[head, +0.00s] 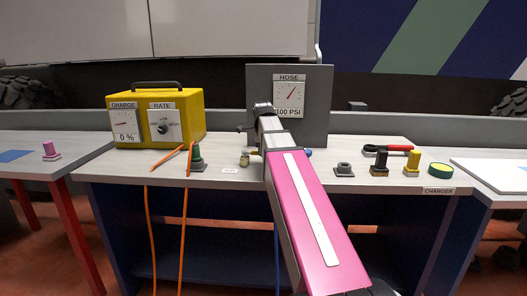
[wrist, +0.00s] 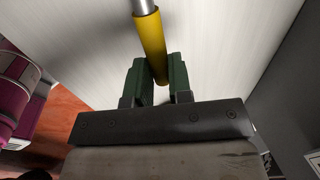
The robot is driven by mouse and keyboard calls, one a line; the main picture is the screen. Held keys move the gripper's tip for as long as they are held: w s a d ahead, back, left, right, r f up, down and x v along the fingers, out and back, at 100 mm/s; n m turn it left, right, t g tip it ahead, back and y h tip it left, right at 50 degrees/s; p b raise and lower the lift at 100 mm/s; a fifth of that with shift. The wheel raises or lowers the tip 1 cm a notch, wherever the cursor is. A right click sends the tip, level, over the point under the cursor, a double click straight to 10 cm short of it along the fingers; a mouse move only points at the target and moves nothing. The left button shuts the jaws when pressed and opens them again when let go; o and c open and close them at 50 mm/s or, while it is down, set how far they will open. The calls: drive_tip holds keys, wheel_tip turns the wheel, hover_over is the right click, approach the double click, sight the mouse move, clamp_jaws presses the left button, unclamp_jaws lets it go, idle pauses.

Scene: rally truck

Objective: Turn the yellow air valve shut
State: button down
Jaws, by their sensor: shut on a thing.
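The yellow air valve's handle (wrist: 151,40) shows in the wrist view as a yellow sleeve on a silver rod, coming down from the top edge. My gripper (wrist: 158,64) has its two green fingers on either side of the sleeve's lower end and is shut on it. The valve's body is outside the wrist view. In the head view my pink arm reaches to the front of the grey hose panel (head: 321,84) and hides the grip. The panel's gauge (head: 290,93) reads HOSE, with 100 PSI below it.
A yellow charger box (head: 188,105) stands left of the panel, with orange cables (head: 151,215) hanging over the bench front. A small brass fitting (head: 245,159) stands just left of my arm. To the right are a grey socket (head: 344,169), red-handled clamp (head: 397,148), black plug (head: 379,162), yellow plug (head: 412,161) and green roll (head: 439,169).

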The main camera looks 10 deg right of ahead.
drive_tip(key=c, duration=1)
unclamp_jaws()
drive_tip(key=shift+c, duration=0.2)
drive_tip(key=shift+r, duration=0.1)
wheel_tip(320, 180, up, 10)
drive_tip(key=s, duration=0.2)
drive_tip(key=shift+a+r, duration=0.25)
drive_tip(key=shift+a, duration=0.1)
